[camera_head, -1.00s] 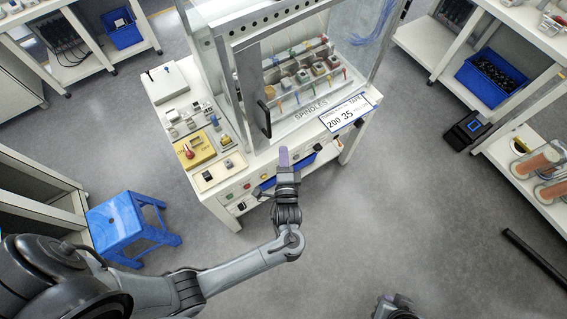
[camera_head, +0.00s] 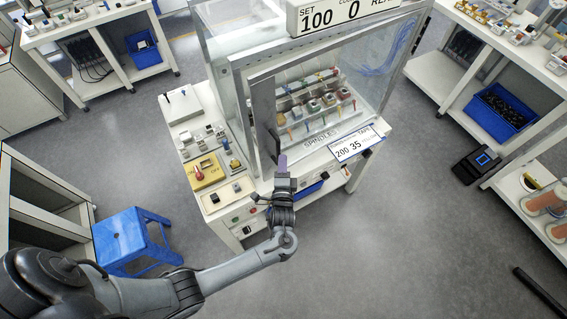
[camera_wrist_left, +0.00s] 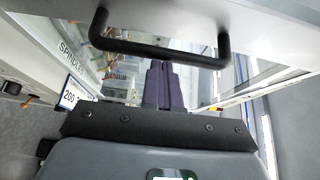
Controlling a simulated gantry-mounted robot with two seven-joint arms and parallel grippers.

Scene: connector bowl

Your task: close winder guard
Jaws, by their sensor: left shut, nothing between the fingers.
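The winder guard (camera_head: 262,112) is a framed clear door on the front of the winding machine, standing partly open at its left side. Its black handle (camera_wrist_left: 155,48) spans the upper part of the left wrist view, with the pale guard frame behind it. My left gripper (camera_head: 282,162) has purple fingers and is at the guard's lower front, close to the handle. In the left wrist view the fingers (camera_wrist_left: 163,84) are pressed together and empty, just below the handle bar; I cannot tell if they touch it. My right gripper is out of view.
Spindles with colored parts (camera_head: 315,100) are inside the machine. A control panel with a yellow plate (camera_head: 206,171) is on its left. A blue stool (camera_head: 135,240) stands at left. Shelves with a blue bin (camera_head: 500,108) are at right. The floor in front is clear.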

